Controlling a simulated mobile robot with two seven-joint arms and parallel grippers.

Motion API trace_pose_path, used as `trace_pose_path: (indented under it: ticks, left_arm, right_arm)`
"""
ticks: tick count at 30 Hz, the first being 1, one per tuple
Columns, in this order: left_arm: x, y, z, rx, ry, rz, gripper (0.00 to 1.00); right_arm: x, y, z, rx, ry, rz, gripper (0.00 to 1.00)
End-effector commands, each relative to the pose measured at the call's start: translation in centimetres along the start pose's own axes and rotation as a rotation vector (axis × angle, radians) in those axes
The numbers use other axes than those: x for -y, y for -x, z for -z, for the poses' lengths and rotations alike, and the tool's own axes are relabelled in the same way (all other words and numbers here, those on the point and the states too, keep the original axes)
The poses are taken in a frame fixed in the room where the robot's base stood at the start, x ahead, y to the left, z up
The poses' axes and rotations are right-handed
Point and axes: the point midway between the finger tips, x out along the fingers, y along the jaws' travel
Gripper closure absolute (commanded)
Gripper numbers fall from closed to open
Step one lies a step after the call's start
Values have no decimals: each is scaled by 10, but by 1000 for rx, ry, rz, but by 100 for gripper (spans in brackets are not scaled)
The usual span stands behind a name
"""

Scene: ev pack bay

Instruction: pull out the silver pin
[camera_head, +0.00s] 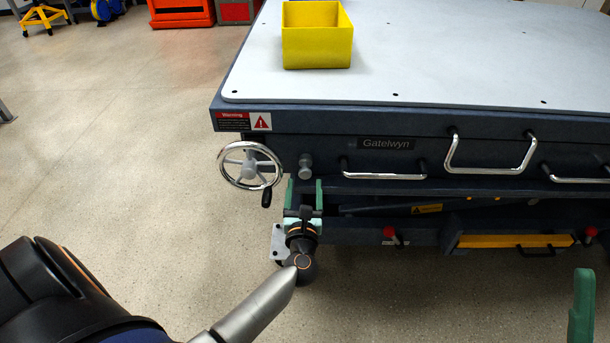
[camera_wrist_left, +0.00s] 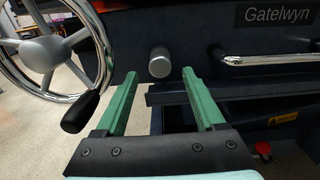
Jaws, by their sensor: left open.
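The silver pin (camera_head: 305,166) is a short round metal knob on the dark front of the lift table, just right of the handwheel. It also shows in the left wrist view (camera_wrist_left: 159,62), between and beyond my fingertips. My left gripper (camera_head: 304,186) is open, with its green fingers pointing up at the table front just below the pin in the head view. The wrist view shows a gap between the fingers and nothing held. Of my right gripper (camera_head: 582,305), only one green finger shows at the lower right edge, well away from the pin.
The chrome handwheel (camera_head: 250,165) with its black grip (camera_wrist_left: 80,111) is close left of my left gripper. Chrome handles (camera_head: 384,171) are to the right. A yellow bin (camera_head: 317,52) stands on the table top (camera_head: 430,60). A yellow-fronted drawer (camera_head: 515,241) is lower right. Floor at left is clear.

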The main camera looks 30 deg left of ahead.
Motion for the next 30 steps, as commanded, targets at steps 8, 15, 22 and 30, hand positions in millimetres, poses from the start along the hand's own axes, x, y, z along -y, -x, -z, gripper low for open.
trace_pose_path:
  ticks: [8,15,22,30]
  left_arm:
    - [0,-44,0,2,-2,1,29]
    - [0,-53,0,0,-1,1,29]
    - [0,-53,0,0,-2,1,33]
    - [0,-53,0,0,-2,1,64]
  right_arm:
    - [3,5,-6,3,-12,0,50]
    - [4,6,-6,5,-15,0,50]
    - [4,6,-6,4,-15,0,50]
    - [4,6,-6,4,-15,1,50]
